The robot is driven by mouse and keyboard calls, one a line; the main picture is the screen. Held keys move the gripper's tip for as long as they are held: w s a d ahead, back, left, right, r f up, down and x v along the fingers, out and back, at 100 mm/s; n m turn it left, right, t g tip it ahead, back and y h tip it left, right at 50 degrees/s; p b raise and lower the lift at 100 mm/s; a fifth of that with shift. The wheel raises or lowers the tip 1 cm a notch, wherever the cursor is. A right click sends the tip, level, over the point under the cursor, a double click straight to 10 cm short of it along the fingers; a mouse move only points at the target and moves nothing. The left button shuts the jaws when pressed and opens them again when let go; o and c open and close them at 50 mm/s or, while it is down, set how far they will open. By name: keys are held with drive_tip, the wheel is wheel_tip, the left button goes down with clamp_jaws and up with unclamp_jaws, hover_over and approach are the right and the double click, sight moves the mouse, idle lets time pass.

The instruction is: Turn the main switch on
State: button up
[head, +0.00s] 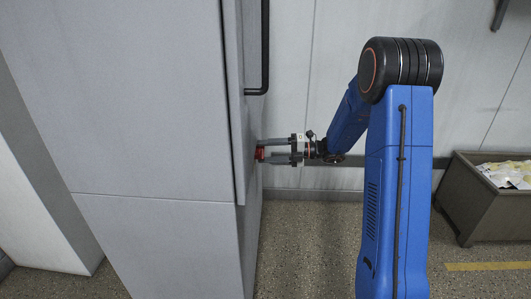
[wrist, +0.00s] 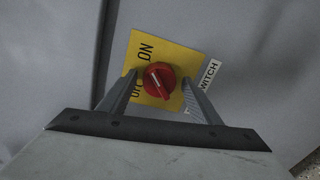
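The main switch is a red rotary knob (wrist: 159,80) on a yellow plate (wrist: 178,56) marked ON at the top and OFF at the lower left in the wrist view. The knob also shows as a small red spot in the head view (head: 260,154), on the side of the grey cabinet. My gripper (head: 257,150) is at the knob, one finger on each side of it. The fingers are apart, with gaps to the knob visible in the wrist view.
The tall grey cabinet (head: 140,120) fills the left of the head view, with a black vertical handle (head: 265,50) above my gripper. A white label reading partly "WITCH" (wrist: 208,75) is half hidden by the right finger. A brown bin (head: 485,215) stands at the right.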

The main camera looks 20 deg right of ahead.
idle(0.3)
drive_tip(key=v, duration=1.7)
drive_tip(key=shift+d, duration=0.2)
